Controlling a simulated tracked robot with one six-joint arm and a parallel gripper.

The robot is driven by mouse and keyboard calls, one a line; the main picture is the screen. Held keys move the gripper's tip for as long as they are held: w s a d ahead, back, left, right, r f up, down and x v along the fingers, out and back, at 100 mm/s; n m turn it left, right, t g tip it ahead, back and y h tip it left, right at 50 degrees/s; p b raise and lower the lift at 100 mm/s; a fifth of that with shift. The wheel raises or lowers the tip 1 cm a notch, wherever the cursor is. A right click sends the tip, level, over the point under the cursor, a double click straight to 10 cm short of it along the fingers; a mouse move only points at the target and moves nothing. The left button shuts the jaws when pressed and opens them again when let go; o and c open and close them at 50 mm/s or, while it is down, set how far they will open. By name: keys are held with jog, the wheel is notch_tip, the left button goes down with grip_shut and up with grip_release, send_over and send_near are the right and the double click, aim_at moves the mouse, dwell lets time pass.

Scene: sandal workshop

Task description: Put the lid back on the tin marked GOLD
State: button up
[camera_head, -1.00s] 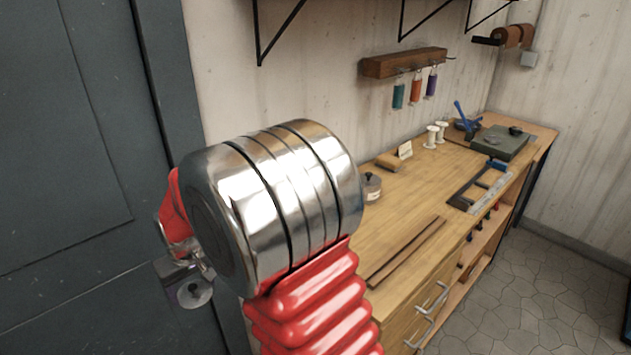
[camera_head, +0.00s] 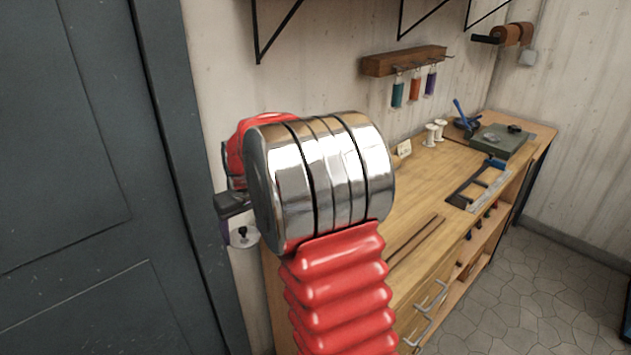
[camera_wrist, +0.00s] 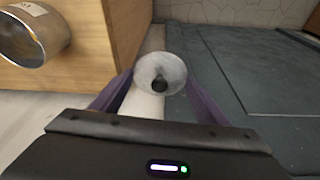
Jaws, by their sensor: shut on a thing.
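My gripper (camera_head: 233,222) is shut on a round pale grey lid with a black knob (camera_head: 243,238), left of the bench and near the dark door. In the wrist view the lid (camera_wrist: 172,66) sits between the two purple fingers, its knob facing the camera. A shiny tin (camera_wrist: 22,38) with a light label shows at the upper left of the wrist view, apart from the lid. Its round end looks open and hollow. I cannot read the label. In the head view my arm's metal joint hides the bench spot where a labelled container stood.
The wooden bench (camera_head: 440,195) holds a card (camera_head: 404,148), white spools (camera_head: 431,136), long strips (camera_head: 414,238), a dark frame (camera_head: 480,184) and a grey-green slab (camera_head: 497,141). A dark door (camera_head: 70,170) stands close on the left. Vials (camera_head: 414,89) hang above.

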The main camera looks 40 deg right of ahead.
jog(key=s+d+r, duration=0.2)
jog(key=d+r, duration=0.1)
jog(key=d, duration=0.4)
jog(key=s+d+r, duration=0.1)
jog(key=d+r, duration=0.2)
jog(key=d, duration=0.3)
jog(key=s+d+r+m, duration=0.1)
jog(key=s+d+r, duration=0.1)
jog(key=d, duration=0.5)
jog(key=shift+s+d+r, duration=0.3)
jog(key=shift+r, duration=0.3)
jog(key=shift+f, duration=0.1)
jog(key=shift+f, duration=3.15)
jog(key=shift+s, duration=0.1)
jog(key=o, duration=1.4)
jog(key=shift+c, duration=0.2)
jog(key=shift+r, duration=0.1)
